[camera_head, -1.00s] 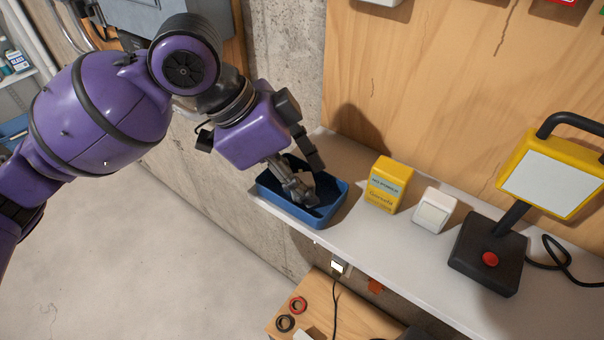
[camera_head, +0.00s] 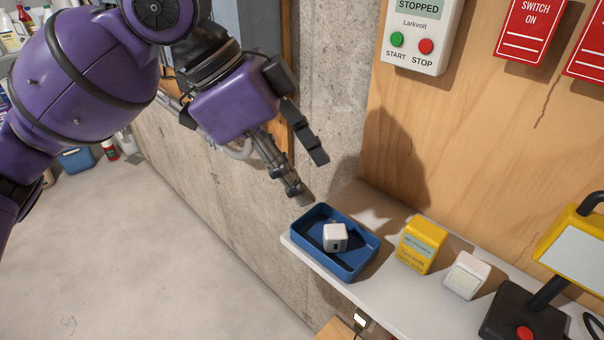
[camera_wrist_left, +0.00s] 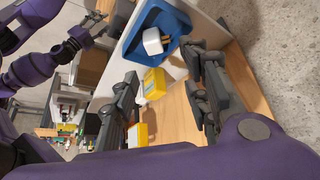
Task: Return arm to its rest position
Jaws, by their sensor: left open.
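My left gripper (camera_head: 308,176) is open and empty. It hangs above and behind a blue tray (camera_head: 365,272) on the shelf, apart from it. A small white plug or adapter (camera_head: 335,237) lies in the tray. In the left wrist view the two open fingers (camera_wrist_left: 165,100) flank the yellow box, and the tray (camera_wrist_left: 140,30) with the white plug (camera_wrist_left: 156,41) lies beyond them. My left arm is purple and comes in from the left. My right gripper is not in the head view; a purple arm part shows at the left wrist view's upper left.
On the grey-white shelf (camera_head: 325,268) stand a yellow box (camera_head: 421,245), a white switch block (camera_head: 466,275) and a black-based yellow lamp (camera_head: 522,318). A control box (camera_head: 421,35) and red signs (camera_head: 531,30) hang on the wooden panel. The concrete floor (camera_head: 190,260) is clear.

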